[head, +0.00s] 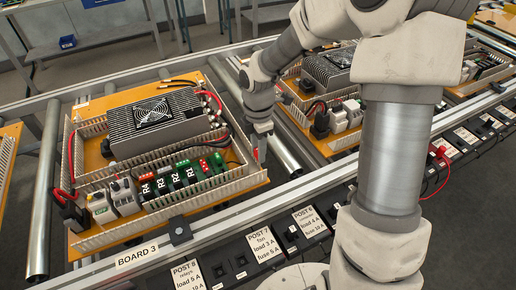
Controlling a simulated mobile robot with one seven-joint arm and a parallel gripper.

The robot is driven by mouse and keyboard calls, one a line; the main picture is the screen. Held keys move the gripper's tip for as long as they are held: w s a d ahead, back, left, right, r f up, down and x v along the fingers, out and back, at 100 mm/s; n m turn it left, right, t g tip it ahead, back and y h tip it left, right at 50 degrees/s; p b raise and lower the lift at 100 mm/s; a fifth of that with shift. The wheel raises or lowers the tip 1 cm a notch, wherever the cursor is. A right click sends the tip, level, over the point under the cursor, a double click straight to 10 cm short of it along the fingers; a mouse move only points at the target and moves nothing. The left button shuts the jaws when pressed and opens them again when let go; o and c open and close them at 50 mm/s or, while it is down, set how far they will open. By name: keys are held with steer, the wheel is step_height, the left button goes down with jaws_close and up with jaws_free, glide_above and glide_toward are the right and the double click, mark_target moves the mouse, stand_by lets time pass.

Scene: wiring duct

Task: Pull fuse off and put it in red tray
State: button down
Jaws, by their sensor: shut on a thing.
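My gripper (262,146) points down at the right front corner of the board marked BOARD 3, by the slotted wiring duct (214,192). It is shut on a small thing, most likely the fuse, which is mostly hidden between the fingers. I cannot tell whether this thing is clear of the board. Small red parts (211,163) stand on the board to the left of the gripper, beside relays marked R1 to R4 (167,184). I see no red tray in this view.
A finned power unit with a fan (155,120) fills the board's back. Red and black wires loop around it. Labelled black posts (262,245) line the front rail. Another board (330,130) stands to the right, past a metal roller (287,155). My arm covers the right middle.

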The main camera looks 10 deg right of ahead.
steer(key=shift+r+p, duration=1.7)
steer(key=shift+r, duration=0.1)
